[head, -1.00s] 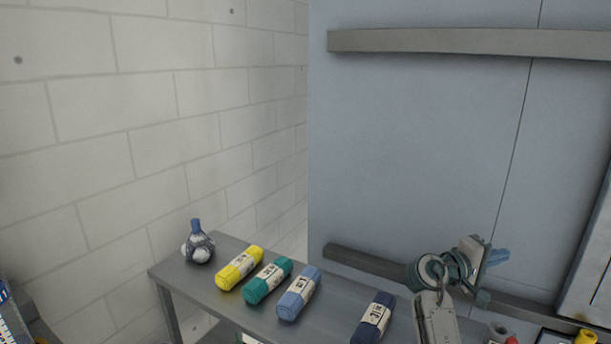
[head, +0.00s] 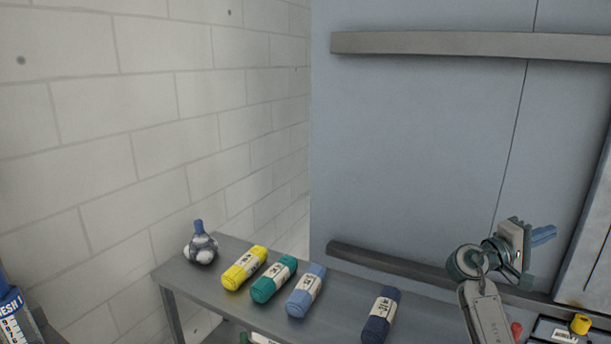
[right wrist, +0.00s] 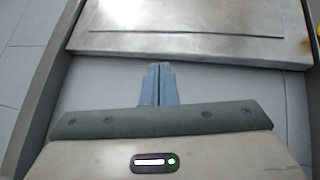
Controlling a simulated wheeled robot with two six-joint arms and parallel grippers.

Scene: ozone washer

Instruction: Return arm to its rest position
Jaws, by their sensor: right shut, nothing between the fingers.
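My right gripper (head: 543,235) is at the right of the head view, raised in front of the blue-grey wall panel, its blue fingers pointing right. In the right wrist view its two blue fingers (right wrist: 158,84) are closed together with nothing between them. Behind the fingers is a pale surface with a metal plate (right wrist: 190,30). My left gripper is not in view.
A grey table (head: 225,295) holds a net bag of white balls (head: 201,247) and yellow (head: 245,268), teal (head: 273,279), light blue (head: 306,291) and navy (head: 380,316) rolls. A metal rail (head: 400,266) runs behind. A yellow knob (head: 580,323) is at lower right.

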